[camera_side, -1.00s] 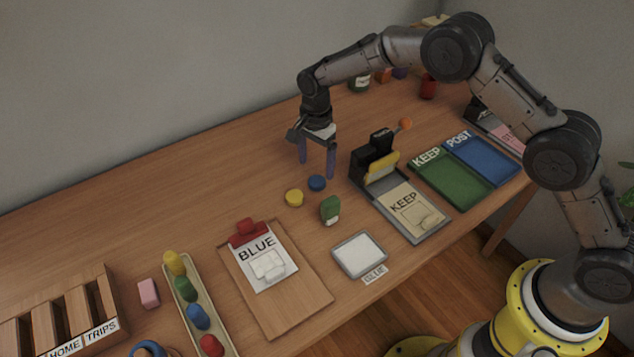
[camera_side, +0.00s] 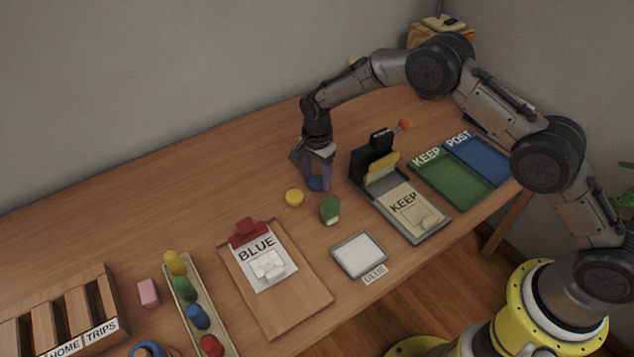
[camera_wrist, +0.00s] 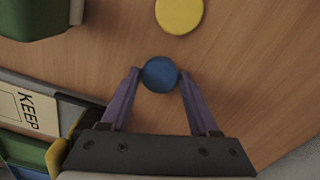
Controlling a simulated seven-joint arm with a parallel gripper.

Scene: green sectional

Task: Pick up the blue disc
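The blue disc (camera_side: 316,184) lies on the wooden table, and in the wrist view the disc (camera_wrist: 160,74) sits between my fingertips. My gripper (camera_side: 318,184) is low over the table with its purple fingers on either side of the disc. In the wrist view the fingertips of my gripper (camera_wrist: 160,76) are spread about the disc's width apart, very close to its edges. I cannot tell whether they touch or press on it.
A yellow disc (camera_side: 294,198) lies to the left of the blue one. A green block (camera_side: 330,209) stands in front. A black stamp-like device (camera_side: 372,160) stands close on the right. A clipboard marked BLUE (camera_side: 300,300) lies nearer the front edge. The table behind and left is clear.

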